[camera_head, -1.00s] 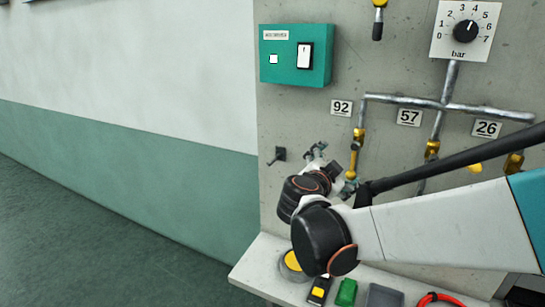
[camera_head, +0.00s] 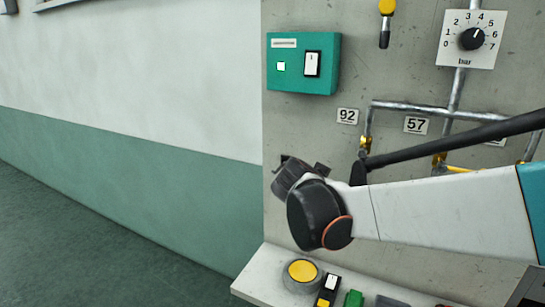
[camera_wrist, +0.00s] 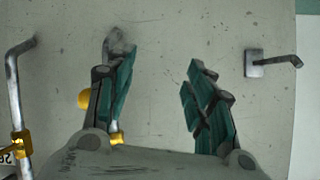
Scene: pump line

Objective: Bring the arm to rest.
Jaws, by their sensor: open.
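My gripper (camera_wrist: 160,80) is open in the wrist view, its two teal-padded fingers apart with only bare grey panel between them. Behind the left finger is a pipe end with a brass fitting (camera_wrist: 117,138) and a yellow knob (camera_wrist: 84,99), partly covered. In the head view my arm reaches in from the right, in front of the panel (camera_head: 400,60). Its dark wrist joints hide the gripper there.
A teal switch box (camera_head: 325,75), a pressure dial (camera_head: 472,39) and pipes (camera_head: 412,107) are on the panel. A metal hook (camera_wrist: 270,62) sticks out right of the gripper. A shelf (camera_head: 262,274) below carries a yellow button (camera_head: 302,270) and other items.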

